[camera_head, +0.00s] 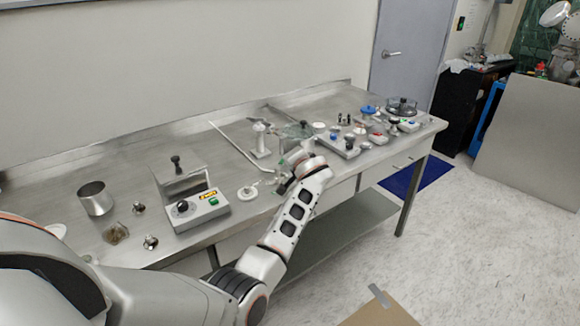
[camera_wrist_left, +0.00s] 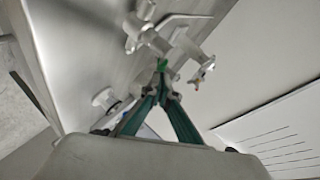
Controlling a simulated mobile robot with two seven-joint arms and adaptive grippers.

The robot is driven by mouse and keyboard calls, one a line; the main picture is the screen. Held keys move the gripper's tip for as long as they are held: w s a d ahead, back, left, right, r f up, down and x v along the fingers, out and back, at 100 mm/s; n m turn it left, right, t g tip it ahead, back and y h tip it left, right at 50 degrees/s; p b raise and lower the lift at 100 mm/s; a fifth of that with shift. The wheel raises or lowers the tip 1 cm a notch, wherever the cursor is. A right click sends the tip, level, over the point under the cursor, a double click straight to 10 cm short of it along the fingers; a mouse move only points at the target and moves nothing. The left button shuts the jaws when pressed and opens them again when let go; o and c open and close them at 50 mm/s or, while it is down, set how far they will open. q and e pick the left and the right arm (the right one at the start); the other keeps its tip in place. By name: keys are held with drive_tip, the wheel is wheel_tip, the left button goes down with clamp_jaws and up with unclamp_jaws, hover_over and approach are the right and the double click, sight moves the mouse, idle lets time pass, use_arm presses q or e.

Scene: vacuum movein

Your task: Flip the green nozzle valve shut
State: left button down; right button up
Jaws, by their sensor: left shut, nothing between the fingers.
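My left gripper (camera_head: 284,172) is at the bench front, left of the multi-knob panel, with my arm covering part of the area. In the left wrist view its two teal fingers (camera_wrist_left: 161,76) converge to a closed tip with nothing held between them. A small bright green piece (camera_wrist_left: 162,64), apparently the green nozzle valve, shows right at the fingertips; I cannot tell whether they touch it. It sits by a pale branched nozzle fitting (camera_wrist_left: 152,38). In the head view the valve is too small and covered to make out. My right gripper is not in view.
The steel bench (camera_head: 130,172) holds a metal cup (camera_head: 95,198), a control box with a green switch (camera_head: 198,210), a white round flange (camera_head: 248,193) and a white stand (camera_head: 261,140). Several knobs and small parts crowd the right end. A cardboard piece (camera_head: 385,312) lies on the floor.

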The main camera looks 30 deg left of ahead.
use_arm(q)
drive_tip(key=shift+w+a, duration=0.2)
drive_tip(key=shift+a, duration=0.8)
drive_tip(key=shift+a+n+g+y, duration=0.25)
drive_tip(key=shift+n+g+y, duration=0.25)
drive_tip(key=shift+n+g, duration=0.1)
drive_tip(key=shift+s, duration=0.1)
idle(0.6)
